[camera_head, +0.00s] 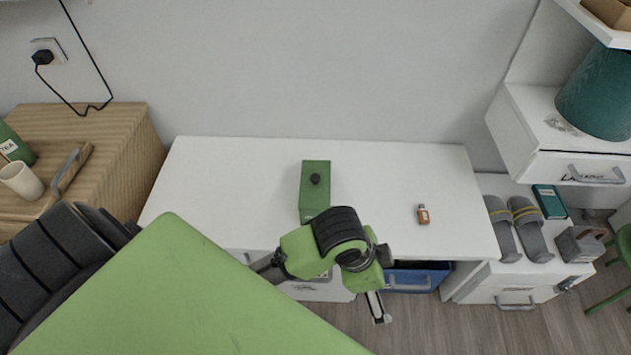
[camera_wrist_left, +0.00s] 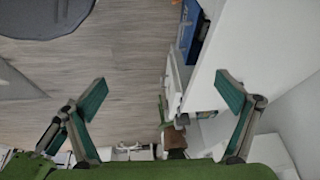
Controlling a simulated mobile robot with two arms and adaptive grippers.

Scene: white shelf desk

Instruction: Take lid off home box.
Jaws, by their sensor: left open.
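The home box (camera_head: 313,190) is a green box on the white desk, left of the desk's middle. A round black knob (camera_head: 316,179) sits on its lid, and the lid is on the box. My left arm covers part of the desk just in front of the box. My left gripper (camera_head: 377,307) is past the desk's front edge, over the floor, to the right of and nearer than the box. In the left wrist view the left gripper (camera_wrist_left: 160,95) is open, its teal finger pads wide apart with nothing between. The box is not recognisable there. My right gripper is not seen.
A wooden cabinet with a cup (camera_head: 21,180) stands at left; grey slippers (camera_head: 527,222) lie at right. The desk around the box is mostly clear.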

